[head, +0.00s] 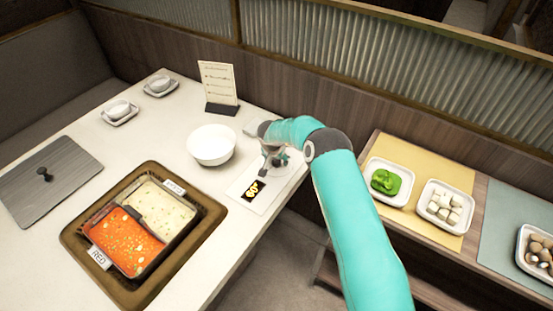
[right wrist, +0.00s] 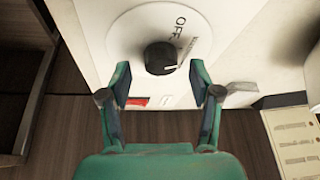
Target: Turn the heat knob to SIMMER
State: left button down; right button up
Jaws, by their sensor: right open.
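The black heat knob (right wrist: 160,58) sits on a round white dial (right wrist: 122,40) in the right wrist view. The dial reads OFF at its upper right, with a smaller label below that is too blurred to read. A pale mark on the knob points right. My right gripper (right wrist: 160,70) is open, its fingers on either side of the knob's near edge; contact cannot be told. In the head view my right gripper (head: 273,155) is over the white control panel (head: 262,205) and hides the knob. My left gripper is not in view.
A two-part pot of red (head: 125,240) and pale broth (head: 160,208) sits left of the panel. A white bowl (head: 210,145) and a menu stand (head: 219,85) are behind. A side shelf at right holds food plates (head: 443,225).

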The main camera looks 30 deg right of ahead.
jog(key=shift+x, duration=0.8)
jog(key=shift+a, duration=0.1)
jog(key=c, duration=1.1)
jog(key=shift+w+f+m+b, duration=0.1)
jog(key=shift+m+b, duration=0.45)
jog(key=shift+m, duration=0.05)
jog(key=shift+c, duration=0.2)
jog(key=o, duration=1.1)
jog(key=shift+o, duration=0.2)
jog(key=v, duration=1.2)
jog(key=shift+w, duration=0.2)
jog(key=shift+a, duration=0.15)
